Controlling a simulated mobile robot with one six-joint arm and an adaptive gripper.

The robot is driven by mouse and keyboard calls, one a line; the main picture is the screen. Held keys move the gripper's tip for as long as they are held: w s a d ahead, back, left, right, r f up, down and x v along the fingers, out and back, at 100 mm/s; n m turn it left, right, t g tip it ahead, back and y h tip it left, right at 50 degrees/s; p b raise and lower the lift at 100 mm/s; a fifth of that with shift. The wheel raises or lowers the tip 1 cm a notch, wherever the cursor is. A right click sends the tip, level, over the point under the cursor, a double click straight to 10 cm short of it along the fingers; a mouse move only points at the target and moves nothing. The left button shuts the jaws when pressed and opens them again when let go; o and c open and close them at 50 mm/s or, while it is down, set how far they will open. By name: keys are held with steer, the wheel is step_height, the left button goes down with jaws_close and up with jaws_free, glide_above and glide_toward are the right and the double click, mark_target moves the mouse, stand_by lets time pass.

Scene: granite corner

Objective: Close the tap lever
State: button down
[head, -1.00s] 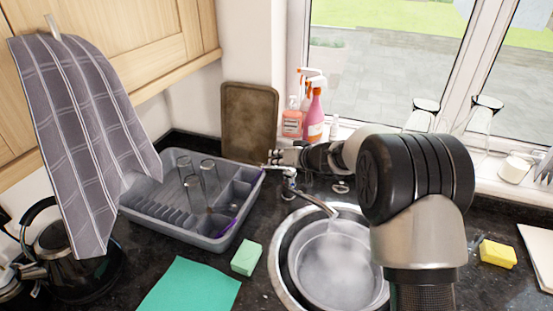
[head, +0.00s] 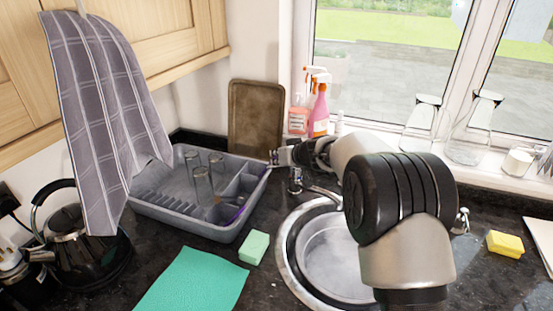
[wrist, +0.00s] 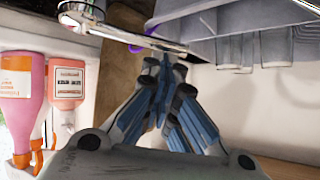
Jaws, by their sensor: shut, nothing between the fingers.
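The chrome tap (head: 297,184) stands behind the sink (head: 284,262), its spout angled down to the right over the round bowl. My gripper (head: 273,157) is shut and empty, just above and left of the tap's top, between it and the dish rack. In the wrist view, my gripper (wrist: 160,80) has its fingertips together close to a thin metal bar (wrist: 135,38) that looks like the tap lever. I cannot tell whether they touch. In the head view the lever is not clearly seen behind my gripper, and my arm hides the spout's end.
A grey dish rack (head: 170,212) with glasses is left of the tap. A baking tray (head: 255,118) and pink spray bottles (head: 318,112) stand behind. A green sponge (head: 254,247), teal cloth (head: 195,282) and yellow sponge (head: 505,243) lie on the counter. Glasses line the windowsill.

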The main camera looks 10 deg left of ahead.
steer(key=s+a+r+v, duration=0.1)
steer(key=a+r+v, duration=0.1)
steer(key=v, duration=1.9)
steer(key=s+d+f+m+g+h, duration=0.1)
steer(key=s+d, duration=0.5)
steer(key=s, duration=0.6)
steer(key=s+d+f+m+g+h, duration=0.1)
steer(key=s+d+f+m+h, duration=0.2)
steer(key=s+d, duration=0.4)
steer(key=s+d+f+m+g+h, duration=0.1)
steer(key=s+d+h, duration=0.3)
steer(key=s, duration=1.3)
steer(key=d+f+m, duration=0.1)
steer(key=d, duration=0.2)
steer(key=shift+g, duration=0.3)
